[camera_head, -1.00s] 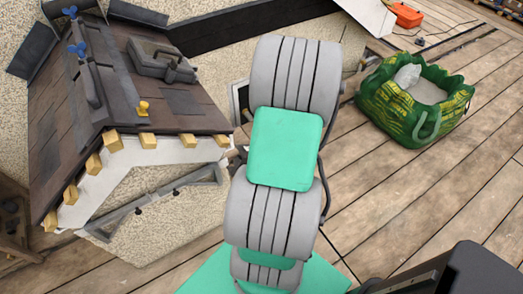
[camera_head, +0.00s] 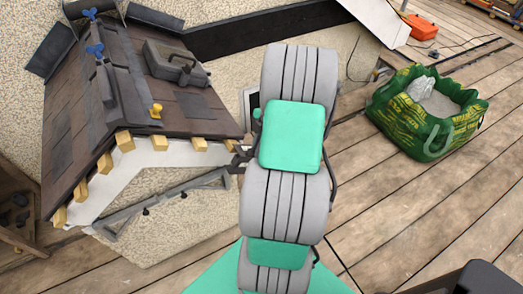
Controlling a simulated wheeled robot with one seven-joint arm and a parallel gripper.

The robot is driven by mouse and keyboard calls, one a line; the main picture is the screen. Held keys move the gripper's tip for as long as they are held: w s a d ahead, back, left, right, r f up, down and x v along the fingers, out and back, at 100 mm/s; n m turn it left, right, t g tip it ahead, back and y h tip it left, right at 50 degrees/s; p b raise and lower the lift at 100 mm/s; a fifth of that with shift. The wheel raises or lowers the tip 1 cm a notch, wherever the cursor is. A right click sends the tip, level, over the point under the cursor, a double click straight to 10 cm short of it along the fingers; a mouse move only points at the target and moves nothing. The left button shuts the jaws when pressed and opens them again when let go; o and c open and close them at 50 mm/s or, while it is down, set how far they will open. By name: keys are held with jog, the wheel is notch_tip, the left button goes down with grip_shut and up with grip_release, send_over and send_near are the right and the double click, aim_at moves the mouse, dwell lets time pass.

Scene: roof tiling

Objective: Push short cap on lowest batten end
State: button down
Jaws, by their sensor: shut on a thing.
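The small tiled roof (camera_head: 130,80) stands at the left, with yellow batten ends (camera_head: 199,144) showing along its gable edge. The lowest batten end on the left slope (camera_head: 60,216) is bare. At the right eave, my gripper (camera_head: 239,156) is at the lowest batten end, mostly hidden by my grey and green arm. It is shut on a small dark piece, seemingly the short cap, too small and covered to make out clearly. I cannot tell whether the cap touches the batten end or sits over it.
A grey toolbox-like case (camera_head: 175,62), a yellow knob (camera_head: 156,111) and blue-winged clamps (camera_head: 95,50) sit on the roof.

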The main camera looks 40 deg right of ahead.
aim_at(249, 146)
jog(key=shift+w+d+p, duration=0.15)
jog(key=shift+w, duration=0.35)
jog(key=shift+w+d+p, duration=0.15)
jog(key=shift+w, duration=0.35)
jog(key=shift+w+d+f+b, duration=0.15)
jog(key=shift+w+d+b, duration=0.15)
jog(key=shift+b, duration=0.15)
jog(key=shift+w+d, duration=0.1)
jog(key=shift+w, duration=0.3)
jog(key=shift+w+d+b, duration=0.1)
jog(key=shift+w+b, duration=0.25)
jog(key=shift+w, duration=0.15)
jog(key=shift+w+d, duration=0.2)
jog(key=shift+w, duration=0.35)
dwell(0.3)
